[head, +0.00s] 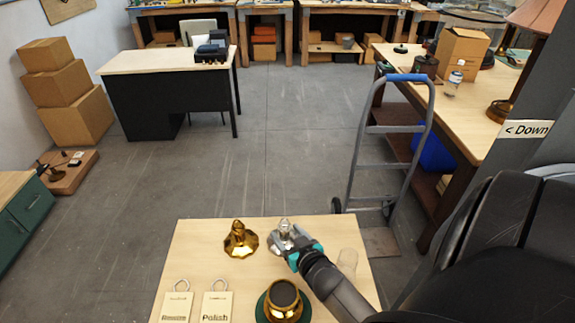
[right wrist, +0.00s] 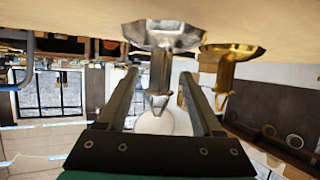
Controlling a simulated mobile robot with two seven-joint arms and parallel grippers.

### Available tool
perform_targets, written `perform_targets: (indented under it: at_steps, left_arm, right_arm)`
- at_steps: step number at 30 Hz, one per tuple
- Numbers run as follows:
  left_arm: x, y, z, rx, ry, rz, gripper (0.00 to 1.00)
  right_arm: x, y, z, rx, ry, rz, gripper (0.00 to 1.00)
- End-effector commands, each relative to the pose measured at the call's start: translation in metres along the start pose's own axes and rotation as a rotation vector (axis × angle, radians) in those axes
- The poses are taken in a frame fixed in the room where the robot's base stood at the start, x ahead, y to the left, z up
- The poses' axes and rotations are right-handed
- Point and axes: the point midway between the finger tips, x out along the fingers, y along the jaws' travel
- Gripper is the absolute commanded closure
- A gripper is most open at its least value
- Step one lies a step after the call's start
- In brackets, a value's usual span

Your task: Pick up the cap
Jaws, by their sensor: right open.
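A silver cap (head: 285,226) with a wide scalloped skirt and a narrow stem stands near the back edge of the small light-wood table (head: 200,262). A gold cap (head: 240,240) of similar shape stands just left of it. My right gripper (head: 287,240) is at the silver cap and partly covers it in the head view. In the right wrist view, which looks upside down, the open fingers (right wrist: 158,78) lie on either side of the stem of the silver cap (right wrist: 163,38). Whether they touch it cannot be told. The gold cap (right wrist: 229,54) is outside the fingers. My left gripper is not in view.
On the same table are a tag marked Polish (head: 215,307), another tag (head: 177,306), a gold pot with a dark top (head: 284,299) on a green base, and a clear glass (head: 347,262) close beside my right arm. A hand truck (head: 388,150) stands behind.

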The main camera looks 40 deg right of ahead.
Motion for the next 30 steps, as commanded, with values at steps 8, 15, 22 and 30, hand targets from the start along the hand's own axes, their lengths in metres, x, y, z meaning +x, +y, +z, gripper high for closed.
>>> perform_targets:
  at_steps: [8,15,22,30]
  left_arm:
    - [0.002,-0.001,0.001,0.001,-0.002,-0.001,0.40]
    - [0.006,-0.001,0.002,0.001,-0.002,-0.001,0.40]
    - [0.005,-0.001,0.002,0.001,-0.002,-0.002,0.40]
    - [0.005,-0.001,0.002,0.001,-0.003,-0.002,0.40]
  right_arm:
    - [0.034,-0.001,-0.009,-0.002,0.001,0.000,0.33]
    - [0.050,-0.002,-0.007,-0.001,-0.001,0.000,0.33]
    - [0.050,-0.002,-0.007,-0.001,-0.001,0.000,0.33]
    - [0.050,-0.001,-0.007,-0.001,-0.001,0.000,0.63]
